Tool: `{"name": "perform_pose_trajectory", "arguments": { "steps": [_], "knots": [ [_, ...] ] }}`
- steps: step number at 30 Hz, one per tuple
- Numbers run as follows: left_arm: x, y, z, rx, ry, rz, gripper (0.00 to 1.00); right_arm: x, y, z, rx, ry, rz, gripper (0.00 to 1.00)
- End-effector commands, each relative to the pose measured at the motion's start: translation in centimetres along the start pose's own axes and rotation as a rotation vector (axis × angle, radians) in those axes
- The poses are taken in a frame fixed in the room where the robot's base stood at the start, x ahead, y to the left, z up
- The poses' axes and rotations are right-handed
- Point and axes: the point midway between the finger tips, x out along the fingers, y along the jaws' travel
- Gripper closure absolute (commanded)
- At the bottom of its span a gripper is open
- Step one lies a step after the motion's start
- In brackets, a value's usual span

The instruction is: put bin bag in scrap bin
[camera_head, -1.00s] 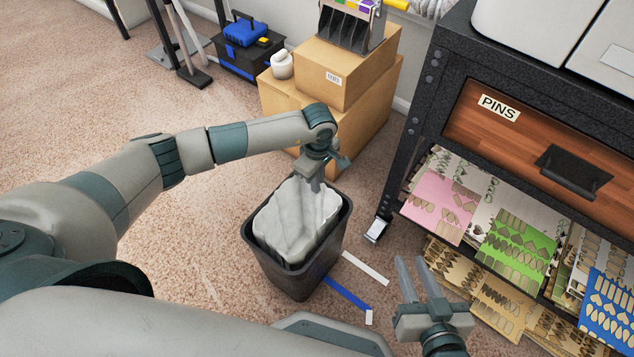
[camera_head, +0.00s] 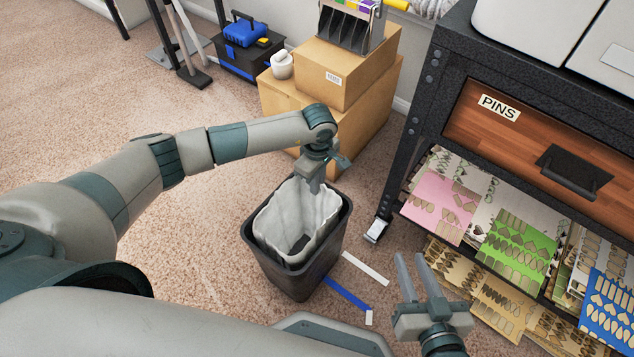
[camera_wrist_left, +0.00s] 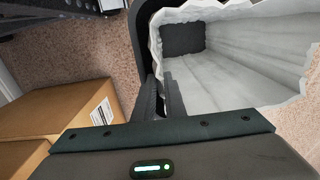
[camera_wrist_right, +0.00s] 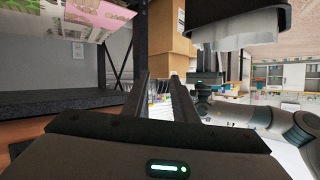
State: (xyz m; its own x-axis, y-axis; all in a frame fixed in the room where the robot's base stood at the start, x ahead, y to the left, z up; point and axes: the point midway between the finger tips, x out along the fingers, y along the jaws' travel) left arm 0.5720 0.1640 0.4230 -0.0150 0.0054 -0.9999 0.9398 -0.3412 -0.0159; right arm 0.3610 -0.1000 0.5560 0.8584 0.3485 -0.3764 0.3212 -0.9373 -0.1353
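The bin bag (camera_head: 314,212) is a pale, translucent grey liner. It lines the inside of the dark scrap bin (camera_head: 295,283), with its mouth open and the bin's dark floor showing through. In the left wrist view the bag (camera_wrist_left: 235,75) hangs with a ragged edge just inside the bin's black wall (camera_wrist_left: 143,30). My left gripper (camera_head: 309,188) points down at the far rim of the bin. Its fingers (camera_wrist_left: 163,85) stand slightly apart beside the bag's edge; nothing clearly shows between them. My right gripper (camera_head: 413,262) is open and empty, right of the bin.
Cardboard boxes (camera_head: 345,75) stand behind the bin. A black rack with a PINS drawer (camera_head: 530,130) and shelves of patterned sheets (camera_head: 515,250) stands at the right. A white strip (camera_head: 366,269) and a blue strip (camera_head: 347,293) lie on the carpet beside the bin.

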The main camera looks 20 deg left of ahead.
Motion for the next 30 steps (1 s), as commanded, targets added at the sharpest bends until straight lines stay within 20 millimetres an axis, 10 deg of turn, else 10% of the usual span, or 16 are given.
{"name": "perform_pose_trajectory", "arguments": {
  "steps": [30],
  "knots": [
    [-12.1, 0.0, 0.0, 0.000, 0.001, 0.000, 0.90, -1.5, 1.4, 4.9, 0.033, -0.276, 0.027, 0.74]
  ]
}}
